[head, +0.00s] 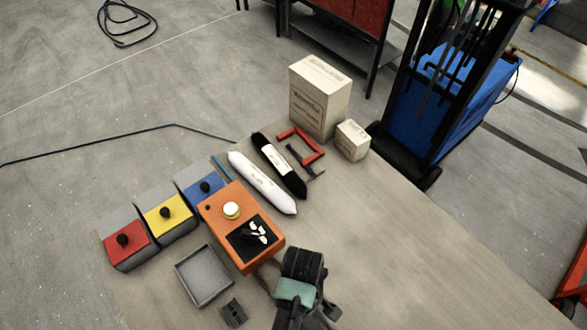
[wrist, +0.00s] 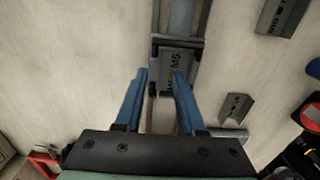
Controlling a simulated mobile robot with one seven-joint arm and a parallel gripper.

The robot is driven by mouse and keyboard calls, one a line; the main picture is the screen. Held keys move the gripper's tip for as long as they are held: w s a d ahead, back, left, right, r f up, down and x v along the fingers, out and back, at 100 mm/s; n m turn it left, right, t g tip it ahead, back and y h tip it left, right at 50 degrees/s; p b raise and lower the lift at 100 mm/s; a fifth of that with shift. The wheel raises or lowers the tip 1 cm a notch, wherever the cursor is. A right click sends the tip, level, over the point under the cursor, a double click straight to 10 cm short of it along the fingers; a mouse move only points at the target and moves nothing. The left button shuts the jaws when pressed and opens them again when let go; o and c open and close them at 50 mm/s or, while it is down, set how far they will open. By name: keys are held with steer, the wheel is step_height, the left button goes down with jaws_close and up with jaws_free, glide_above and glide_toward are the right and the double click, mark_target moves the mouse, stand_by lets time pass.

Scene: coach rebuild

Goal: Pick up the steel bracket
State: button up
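My gripper (wrist: 161,73) is open in the wrist view, its two blue fingers apart with nothing held between them. Similar grey pieces show at the upper right (wrist: 280,14) and right of the fingers (wrist: 237,106). In the head view, a small dark bracket (head: 233,313) lies on the table at the front, left of my arm. The fingertips are hidden there.
An orange box (head: 221,226) and an empty grey tray (head: 204,276) stand close to my arm. The table's right side is clear.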

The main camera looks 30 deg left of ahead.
jaws_close()
stand_by(1.4)
